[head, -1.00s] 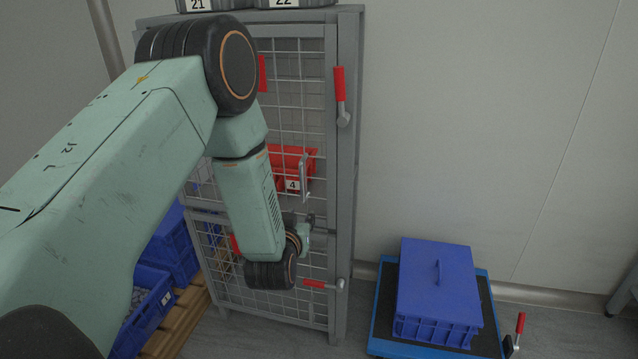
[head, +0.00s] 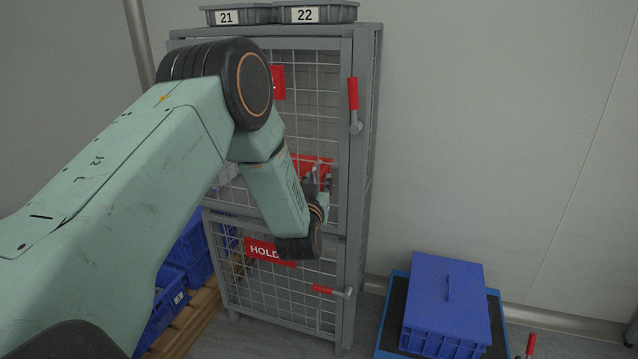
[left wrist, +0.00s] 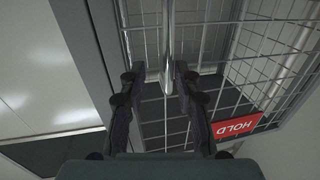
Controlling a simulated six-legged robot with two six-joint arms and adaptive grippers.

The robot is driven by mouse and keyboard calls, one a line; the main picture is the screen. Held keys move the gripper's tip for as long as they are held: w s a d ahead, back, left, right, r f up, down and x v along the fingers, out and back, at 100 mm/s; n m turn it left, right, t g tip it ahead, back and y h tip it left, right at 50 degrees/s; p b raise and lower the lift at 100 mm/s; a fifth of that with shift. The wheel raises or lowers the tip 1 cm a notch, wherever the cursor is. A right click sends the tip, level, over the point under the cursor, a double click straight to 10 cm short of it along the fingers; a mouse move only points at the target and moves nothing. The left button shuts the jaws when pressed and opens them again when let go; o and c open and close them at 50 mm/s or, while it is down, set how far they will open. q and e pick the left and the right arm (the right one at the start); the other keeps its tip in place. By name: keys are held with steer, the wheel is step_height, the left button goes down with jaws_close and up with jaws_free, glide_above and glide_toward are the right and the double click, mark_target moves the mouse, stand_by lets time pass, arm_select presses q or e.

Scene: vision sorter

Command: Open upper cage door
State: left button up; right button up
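The upper cage door (head: 300,62) is a grey frame with wire mesh and looks closed. Its latch (head: 354,106) has a red grip pointing up on the right side. My left gripper (head: 320,178) is in front of the door's lower right part, at the upright metal door handle (head: 328,172). In the left wrist view, the two dark fingers of the gripper (left wrist: 155,80) are apart, and the handle bar (left wrist: 167,45) runs between them, nearer the right finger. Whether a finger touches it I cannot tell. My right gripper is out of view.
The lower cage door (head: 275,290) has a HOLD sign (head: 262,250) and a sideways red latch (head: 330,290). Grey bins (head: 316,13) stand on top. A blue lidded crate (head: 445,305) sits on a cart at right. Blue crates (head: 192,250) are at left.

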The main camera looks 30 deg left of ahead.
arm_select(q)
steer(key=shift+w+a+f, duration=0.25)
steer(key=shift+w, duration=0.4)
steer(key=shift+w+a+r, duration=0.15)
steer(key=shift+a+r, duration=0.1)
steer(key=shift+a, duration=0.05)
steer(key=shift+w+f, duration=0.1)
steer(key=shift+c, duration=0.4)
steer(key=shift+s+a+r, duration=0.2)
steer(key=shift+s+a, duration=0.2)
steer(key=shift+s, duration=0.05)
steer(key=c, duration=0.3)
steer(key=shift+c, duration=0.8)
steer(key=shift+w+d, duration=0.25)
jaws_close()
steer(key=shift+s+a, duration=0.1)
steer(key=shift+s, duration=0.1)
steer(key=shift+w+f, duration=0.1)
